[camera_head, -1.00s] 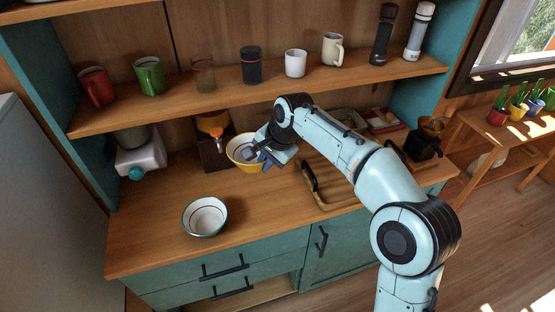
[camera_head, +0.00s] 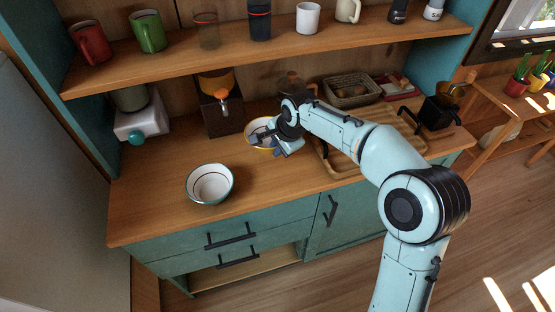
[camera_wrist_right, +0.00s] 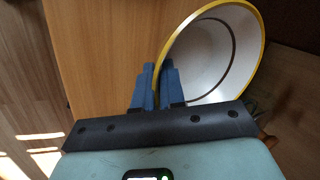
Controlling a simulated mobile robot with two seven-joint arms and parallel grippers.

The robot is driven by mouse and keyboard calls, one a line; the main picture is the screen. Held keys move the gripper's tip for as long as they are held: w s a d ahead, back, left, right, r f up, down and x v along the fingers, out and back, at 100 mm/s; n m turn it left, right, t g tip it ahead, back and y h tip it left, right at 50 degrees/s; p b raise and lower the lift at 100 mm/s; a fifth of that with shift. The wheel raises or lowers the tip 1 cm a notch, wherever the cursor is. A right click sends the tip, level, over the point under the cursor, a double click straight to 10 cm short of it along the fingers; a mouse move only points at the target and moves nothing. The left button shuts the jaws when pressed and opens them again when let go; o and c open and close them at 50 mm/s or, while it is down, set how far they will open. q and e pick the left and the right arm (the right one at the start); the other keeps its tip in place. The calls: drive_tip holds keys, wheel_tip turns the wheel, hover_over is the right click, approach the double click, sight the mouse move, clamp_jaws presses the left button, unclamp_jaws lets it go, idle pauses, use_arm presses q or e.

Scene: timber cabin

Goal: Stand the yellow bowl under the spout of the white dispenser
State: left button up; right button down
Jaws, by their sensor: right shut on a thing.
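The yellow bowl (camera_head: 262,143), yellow outside and pale inside, is near the back of the counter, right of the dark dispenser. My right gripper (camera_head: 280,148) is shut on its rim. In the right wrist view the blue fingers (camera_wrist_right: 157,85) pinch the near edge of the bowl (camera_wrist_right: 217,55). I cannot tell whether the bowl touches the counter. A white unit (camera_head: 140,122) with a teal knob or tap and a greenish container on top stands at the back left; its spout is not clear. My left gripper is out of view.
A dark brown dispenser (camera_head: 220,115) with an orange tap stands between the white unit and the yellow bowl. A white bowl (camera_head: 210,184) sits at the front left. A wooden tray (camera_head: 345,165) lies right. A shelf (camera_head: 270,50) of cups overhangs the counter (camera_head: 160,195).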

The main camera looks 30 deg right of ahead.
sight(274, 164)
drive_tip(key=shift+f+b, duration=0.3)
drive_tip(key=shift+f, duration=2)
drive_tip(key=shift+f, duration=0.15)
drive_tip(key=c, duration=1.2)
unclamp_jaws()
